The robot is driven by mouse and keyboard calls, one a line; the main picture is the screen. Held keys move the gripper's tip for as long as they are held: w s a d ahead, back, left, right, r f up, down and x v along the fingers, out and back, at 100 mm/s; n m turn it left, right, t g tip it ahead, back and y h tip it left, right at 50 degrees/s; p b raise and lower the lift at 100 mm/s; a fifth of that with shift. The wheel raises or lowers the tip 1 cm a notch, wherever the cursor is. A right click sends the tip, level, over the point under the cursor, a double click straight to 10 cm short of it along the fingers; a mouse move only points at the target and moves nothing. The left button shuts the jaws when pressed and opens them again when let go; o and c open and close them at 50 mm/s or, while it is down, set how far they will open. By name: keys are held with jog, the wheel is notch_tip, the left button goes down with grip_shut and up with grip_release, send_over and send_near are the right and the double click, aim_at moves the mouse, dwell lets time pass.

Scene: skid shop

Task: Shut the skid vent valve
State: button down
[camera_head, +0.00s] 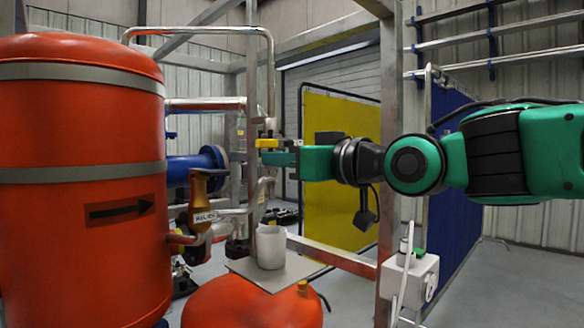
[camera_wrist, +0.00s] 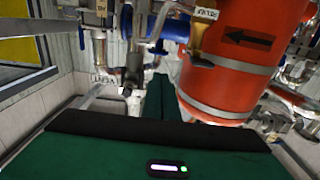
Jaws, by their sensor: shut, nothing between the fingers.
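My gripper (camera_head: 280,158) is shut and empty, its green fingers pointing left at the vertical pipework. A small yellow handle (camera_head: 266,143) sits on that pipework, just above my fingertips in the head view; I cannot tell whether they touch. The vent valve's body and lever position are not clear there.
A large orange tank (camera_head: 80,240) stands at left, with an orange relief valve (camera_head: 199,195) beside it. A white cup (camera_head: 270,247) stands on a grey plate (camera_head: 295,270) below my gripper. A yellow panel (camera_head: 335,190) and a steel post (camera_head: 390,100) stand behind my arm.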

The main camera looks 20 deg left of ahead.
jog(key=f+v, duration=0.1)
jog(key=v, duration=0.8)
jog(key=shift+s+d, duration=0.2)
jog(key=shift+d, duration=0.1)
dwell(0.4)
jog(key=shift+f, duration=0.1)
